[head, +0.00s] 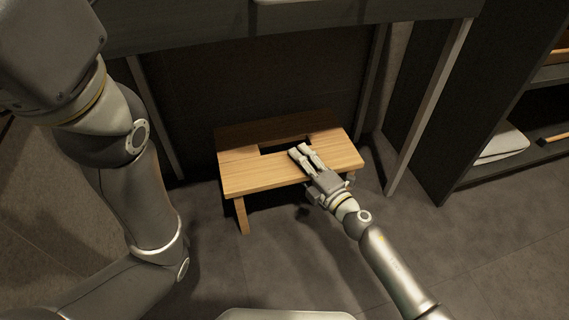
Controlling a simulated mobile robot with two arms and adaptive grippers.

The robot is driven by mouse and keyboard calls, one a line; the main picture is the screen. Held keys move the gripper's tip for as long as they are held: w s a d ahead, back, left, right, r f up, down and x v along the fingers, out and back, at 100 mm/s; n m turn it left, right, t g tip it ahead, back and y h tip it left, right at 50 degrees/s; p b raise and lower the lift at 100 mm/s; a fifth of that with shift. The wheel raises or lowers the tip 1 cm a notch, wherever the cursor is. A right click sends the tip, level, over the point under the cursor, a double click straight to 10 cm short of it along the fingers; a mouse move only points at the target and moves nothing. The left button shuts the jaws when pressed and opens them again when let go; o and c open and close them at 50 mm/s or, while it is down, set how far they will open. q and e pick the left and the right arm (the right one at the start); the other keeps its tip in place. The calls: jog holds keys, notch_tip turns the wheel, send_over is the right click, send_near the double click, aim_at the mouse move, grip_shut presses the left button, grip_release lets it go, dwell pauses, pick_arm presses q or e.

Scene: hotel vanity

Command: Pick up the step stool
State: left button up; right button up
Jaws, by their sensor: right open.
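The step stool (249,180) is light wood and stands upright on the floor under the vanity, with a dark slot in its top. My right gripper (299,150) is over the right part of the stool's top, its fingertips at the edge of the slot. The fingers look parallel with a gap between them, and nothing shows between them. I cannot tell whether they touch the wood. My left arm (142,190) fills the left side of the head view; its gripper is not visible.
The vanity (200,30) overhangs the stool, with a slim leg (428,110) to the right and another (155,115) to the left. A dark shelf unit (447,165) holds folded white towels (503,143) at right. The grey floor in front is mostly clear.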

grip_shut()
dwell(0.5)
jog(key=shift+w+r, duration=0.1)
jog(key=shift+r, duration=0.2)
